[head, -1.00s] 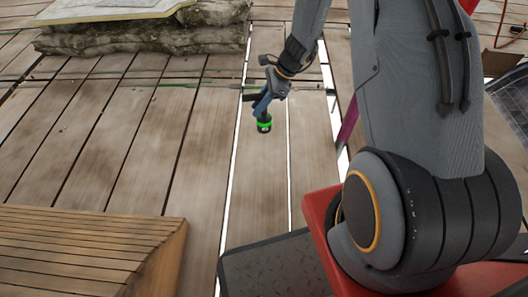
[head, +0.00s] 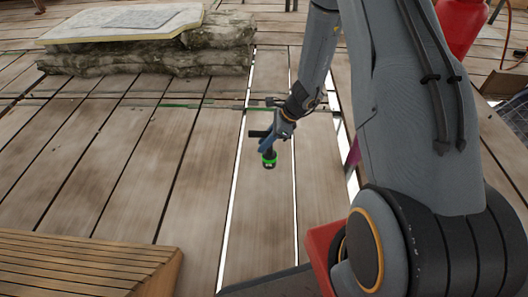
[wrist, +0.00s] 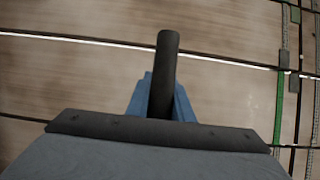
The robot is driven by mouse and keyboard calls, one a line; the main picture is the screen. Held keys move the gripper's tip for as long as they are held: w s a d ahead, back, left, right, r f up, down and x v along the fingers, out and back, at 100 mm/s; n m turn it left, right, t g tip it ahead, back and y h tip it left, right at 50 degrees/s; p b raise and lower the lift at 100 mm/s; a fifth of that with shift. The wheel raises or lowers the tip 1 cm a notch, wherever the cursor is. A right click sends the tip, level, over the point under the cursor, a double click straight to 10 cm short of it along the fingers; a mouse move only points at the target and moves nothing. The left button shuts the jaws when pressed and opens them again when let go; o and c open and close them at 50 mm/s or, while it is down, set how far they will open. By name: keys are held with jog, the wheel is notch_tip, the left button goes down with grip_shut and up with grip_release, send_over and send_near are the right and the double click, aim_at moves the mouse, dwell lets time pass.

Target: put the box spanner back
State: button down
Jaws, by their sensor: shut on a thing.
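My gripper (head: 270,147) hangs over the plank deck, ahead of my base, with its blue fingers shut on the box spanner (head: 268,161). The spanner is a dark tube with a bright green band near its lower end in the head view. In the wrist view the dark tube (wrist: 164,70) stands out between the blue fingers (wrist: 162,104), and its lower part is hidden by my gripper body. I cannot tell how high it is above the deck. No holder for the spanner can be made out.
A stone block (head: 150,58) with a pale board (head: 125,20) on top stands at the back left. A slatted wooden piece (head: 75,262) is at the front left. A red container (head: 461,25) is at the back right.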

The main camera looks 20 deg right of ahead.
aim_at(264, 154)
jog(key=shift+f+b, duration=0.85)
jog(key=shift+f, duration=1.05)
jog(key=c, duration=1.6)
grip_release()
jog(key=shift+o, duration=0.2)
jog(key=p+v, duration=0.7)
jog(key=v, duration=0.5)
jog(key=s+a+r+n+g, duration=0.1)
jog(key=s+a+r+n, duration=0.3)
jog(key=a+r, duration=0.3)
jog(key=s+a+r+n+g+h, duration=0.1)
jog(key=s+a+r+n, duration=0.2)
jog(key=a+r+n, duration=0.3)
jog(key=s+a+r+n+g, duration=0.1)
jog(key=s+a+r+n, duration=0.25)
jog(key=a+r, duration=0.4)
jog(key=s+a+r+n+h, duration=0.1)
jog(key=s+r+n, duration=0.2)
jog(key=s+n, duration=0.2)
jog(key=s+a+r+n+h, duration=0.1)
jog(key=s+r+n, duration=0.3)
jog(key=s, duration=0.7)
jog(key=s+a+r+n+t+h, duration=0.1)
jog(key=s+a+r+n, duration=0.2)
jog(key=s+n, duration=0.4)
jog(key=shift+s+r, duration=0.5)
jog(key=shift+r, duration=0.2)
